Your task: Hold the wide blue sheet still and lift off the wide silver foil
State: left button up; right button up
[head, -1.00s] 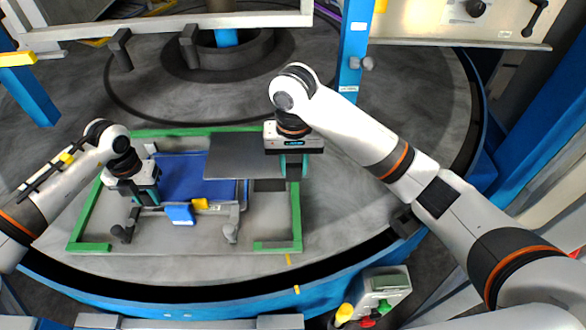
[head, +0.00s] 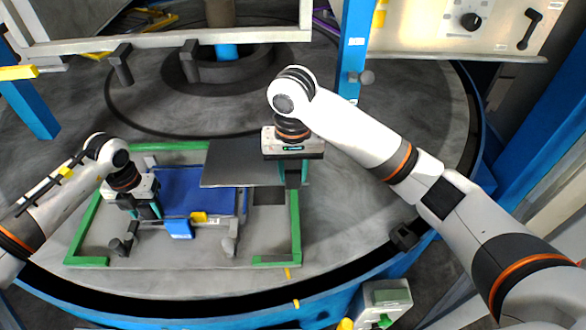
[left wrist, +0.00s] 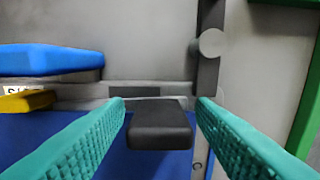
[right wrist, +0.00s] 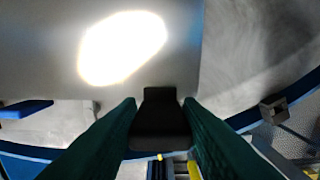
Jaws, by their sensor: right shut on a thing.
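The wide blue sheet (head: 185,190) lies inside the green frame, and its right part is hidden by the wide silver foil. The grey foil (head: 235,163) is above the sheet's right part and reaches past it. My right gripper (head: 293,175) is shut on a dark tab (right wrist: 160,118) at the foil's right edge. The foil's bright underlying glare fills the right wrist view's upper left (right wrist: 140,45). My left gripper (head: 142,211) is at the sheet's left edge. In the left wrist view its fingers are apart, one on each side of a black tab (left wrist: 160,123).
The green frame (head: 295,215) borders the work area. A blue block (head: 180,229) and a yellow block (head: 199,217) are at the sheet's front edge, near grey posts (head: 229,246). A blue column (head: 355,50) stands behind my right arm.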

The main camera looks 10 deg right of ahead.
pick_arm(q)
jog(key=shift+o, duration=0.5)
jog(key=shift+r, duration=0.1)
jog(key=shift+r, duration=0.3)
notch_tip(320, 180, up, 11)
jog(key=shift+r, duration=0.1)
